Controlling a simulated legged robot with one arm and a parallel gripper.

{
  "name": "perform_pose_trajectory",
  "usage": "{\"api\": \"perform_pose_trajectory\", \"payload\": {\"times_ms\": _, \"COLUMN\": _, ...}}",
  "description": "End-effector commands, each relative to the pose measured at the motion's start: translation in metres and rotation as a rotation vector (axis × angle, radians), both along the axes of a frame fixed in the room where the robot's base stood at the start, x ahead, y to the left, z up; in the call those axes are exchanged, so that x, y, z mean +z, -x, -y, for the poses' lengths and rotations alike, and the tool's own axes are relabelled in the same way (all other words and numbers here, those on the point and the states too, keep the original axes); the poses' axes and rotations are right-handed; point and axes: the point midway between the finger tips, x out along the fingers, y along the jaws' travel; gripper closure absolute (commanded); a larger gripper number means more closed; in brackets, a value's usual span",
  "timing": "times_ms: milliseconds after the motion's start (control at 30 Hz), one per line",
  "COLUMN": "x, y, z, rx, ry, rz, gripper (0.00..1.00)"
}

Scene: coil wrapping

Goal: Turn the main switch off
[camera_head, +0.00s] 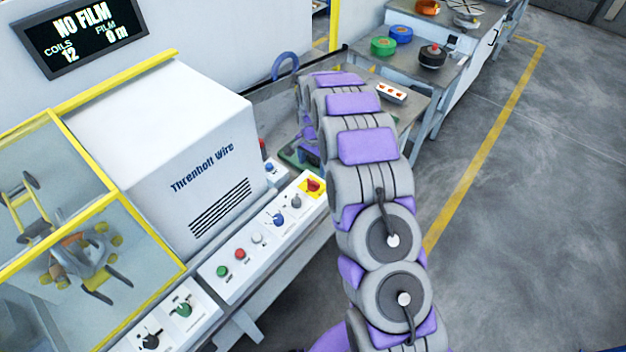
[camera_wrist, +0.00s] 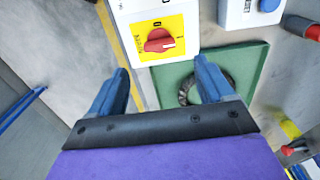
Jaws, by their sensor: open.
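The main switch is a red rotary knob on a yellow square plate. In the head view the main switch (camera_head: 314,186) sits at the far right end of the white control panel (camera_head: 262,240). In the wrist view the red knob (camera_wrist: 159,41) is near the top centre, on a white box end, its grip lying roughly sideways across the plate. My gripper (camera_wrist: 162,75) is open and empty, its two blue fingers spread apart. The knob shows beyond and between the fingertips, apart from them. In the head view my arm hides the gripper.
The panel carries several other buttons and knobs, including a green button (camera_head: 222,271) and a blue knob (camera_head: 278,218). A white machine housing (camera_head: 190,150) stands behind it. A green plate (camera_wrist: 245,62) lies beside the switch box. Open grey floor (camera_head: 530,200) is at right.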

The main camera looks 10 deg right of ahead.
Motion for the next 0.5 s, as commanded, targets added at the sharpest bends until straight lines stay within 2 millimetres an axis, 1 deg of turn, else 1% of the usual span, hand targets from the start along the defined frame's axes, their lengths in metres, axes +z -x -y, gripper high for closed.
{"api": "perform_pose_trajectory", "payload": {"times_ms": 33, "x": -0.013, "y": 0.001, "z": 0.000, "rx": 0.000, "ry": 0.000, "rz": -0.004, "gripper": 0.19}}
{"api": "perform_pose_trajectory", "payload": {"times_ms": 200, "x": -0.045, "y": 0.001, "z": 0.000, "rx": 0.000, "ry": 0.000, "rz": -0.005, "gripper": 0.19}}
{"api": "perform_pose_trajectory", "payload": {"times_ms": 400, "x": -0.072, "y": 0.000, "z": 0.000, "rx": 0.000, "ry": 0.000, "rz": -0.001, "gripper": 0.19}}
{"api": "perform_pose_trajectory", "payload": {"times_ms": 500, "x": -0.079, "y": 0.001, "z": 0.000, "rx": 0.000, "ry": 0.000, "rz": -0.002, "gripper": 0.19}}
